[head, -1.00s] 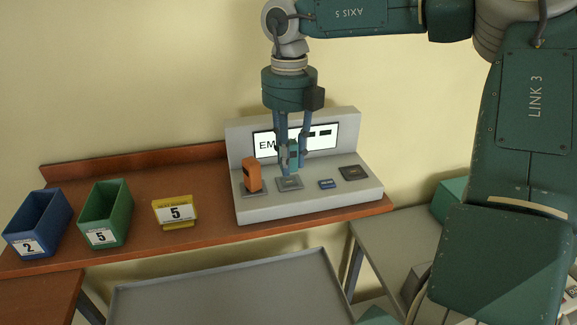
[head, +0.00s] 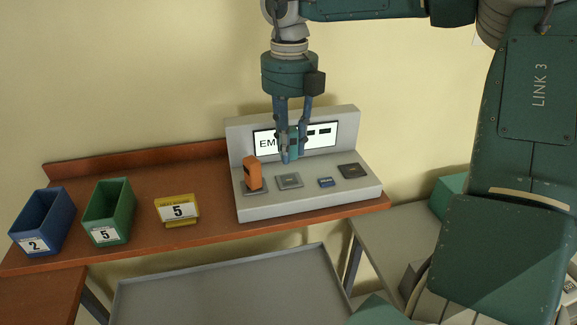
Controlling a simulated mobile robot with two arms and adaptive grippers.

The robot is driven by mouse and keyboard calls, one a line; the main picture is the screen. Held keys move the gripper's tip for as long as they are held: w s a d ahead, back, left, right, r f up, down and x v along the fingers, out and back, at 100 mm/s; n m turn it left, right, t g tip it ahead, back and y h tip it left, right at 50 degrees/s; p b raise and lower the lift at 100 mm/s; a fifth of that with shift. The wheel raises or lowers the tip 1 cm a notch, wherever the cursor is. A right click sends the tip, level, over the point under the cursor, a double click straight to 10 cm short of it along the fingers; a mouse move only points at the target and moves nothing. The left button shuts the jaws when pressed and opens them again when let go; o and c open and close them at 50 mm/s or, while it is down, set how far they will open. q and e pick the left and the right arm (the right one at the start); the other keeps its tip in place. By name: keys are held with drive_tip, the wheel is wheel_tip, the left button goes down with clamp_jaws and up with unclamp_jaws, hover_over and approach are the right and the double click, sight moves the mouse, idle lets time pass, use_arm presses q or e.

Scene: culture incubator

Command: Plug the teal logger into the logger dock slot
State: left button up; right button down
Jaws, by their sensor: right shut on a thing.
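My right gripper (head: 291,158) points down over the grey logger dock (head: 300,200) on the wooden bench. It is shut on the small teal logger (head: 294,146), which the fingers partly hide. The fingertips appear just above and behind a square grey slot plate (head: 289,181), apart from it. An orange logger (head: 252,174) stands upright on the plate to the left. My left gripper is not in view.
The dock's screen (head: 320,137) stands behind the gripper, partly covered. A blue bin (head: 40,222), a green bin (head: 108,210) and a yellow card holder (head: 177,210) stand to the left on the bench (head: 150,241). A grey tray (head: 230,290) lies in front, below.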

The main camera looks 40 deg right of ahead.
drive_tip(key=s+d+m+b, duration=0.1)
drive_tip(key=s+d+m, duration=0.2)
drive_tip(key=d+m, duration=0.5)
drive_tip(key=r+m+b, duration=0.1)
drive_tip(key=m, duration=0.9)
hover_over(353, 170)
drive_tip(key=shift+w+d, duration=0.1)
drive_tip(key=shift+w, duration=0.05)
drive_tip(key=shift+f, duration=0.15)
drive_tip(key=shift+f+b, duration=2.25)
drive_tip(key=shift+f, duration=0.55)
drive_tip(key=shift+f+b, duration=0.55)
drive_tip(key=shift+b, duration=0.15)
drive_tip(key=c, duration=1.4)
unclamp_jaws()
drive_tip(key=shift+o, duration=0.2)
